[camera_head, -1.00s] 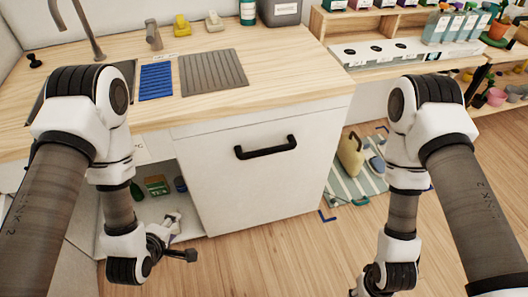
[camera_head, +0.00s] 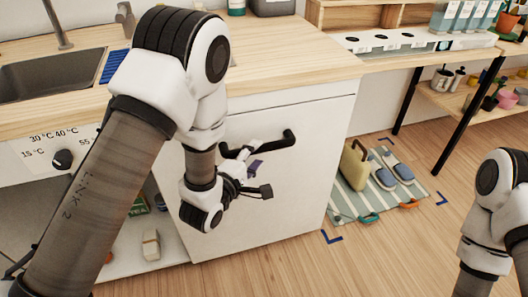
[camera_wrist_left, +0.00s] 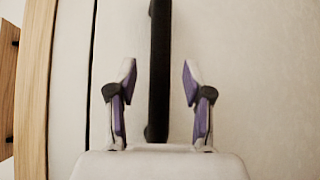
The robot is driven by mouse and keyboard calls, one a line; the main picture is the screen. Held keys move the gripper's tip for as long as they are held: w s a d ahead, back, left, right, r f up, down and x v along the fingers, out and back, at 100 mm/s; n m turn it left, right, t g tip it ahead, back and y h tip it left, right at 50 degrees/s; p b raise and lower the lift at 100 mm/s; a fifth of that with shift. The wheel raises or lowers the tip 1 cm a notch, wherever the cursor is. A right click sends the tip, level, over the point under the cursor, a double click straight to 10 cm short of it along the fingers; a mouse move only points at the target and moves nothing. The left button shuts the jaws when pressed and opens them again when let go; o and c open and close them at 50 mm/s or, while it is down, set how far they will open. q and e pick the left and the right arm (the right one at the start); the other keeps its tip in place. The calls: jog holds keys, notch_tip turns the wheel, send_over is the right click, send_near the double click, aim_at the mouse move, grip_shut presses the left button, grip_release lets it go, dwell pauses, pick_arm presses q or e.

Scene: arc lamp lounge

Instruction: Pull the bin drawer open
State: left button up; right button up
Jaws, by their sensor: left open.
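The bin drawer has a plain white front (camera_head: 300,185) under the wooden worktop, and it looks shut. Its black bar handle (camera_head: 284,142) runs across the upper part of the front. My left gripper (camera_head: 261,166) is open in front of the drawer, close to the handle, and hides part of it. In the left wrist view the handle (camera_wrist_left: 159,60) stands as a dark upright bar between the two spread fingers of the gripper (camera_wrist_left: 158,80). Neither finger visibly touches the bar. My right arm shows at the right edge, with its gripper out of the picture.
An open shelf space with a few items is left of the drawer. A striped mat (camera_head: 352,205) with a tan jug (camera_head: 354,165) and slippers (camera_head: 397,168) lies on the floor to the right. The wooden floor (camera_head: 300,265) in front of the drawer is mostly clear.

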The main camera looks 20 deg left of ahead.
aim_at(259, 152)
pick_arm(q)
jog(key=x, duration=0.4)
jog(key=shift+c, duration=0.4)
grip_shut()
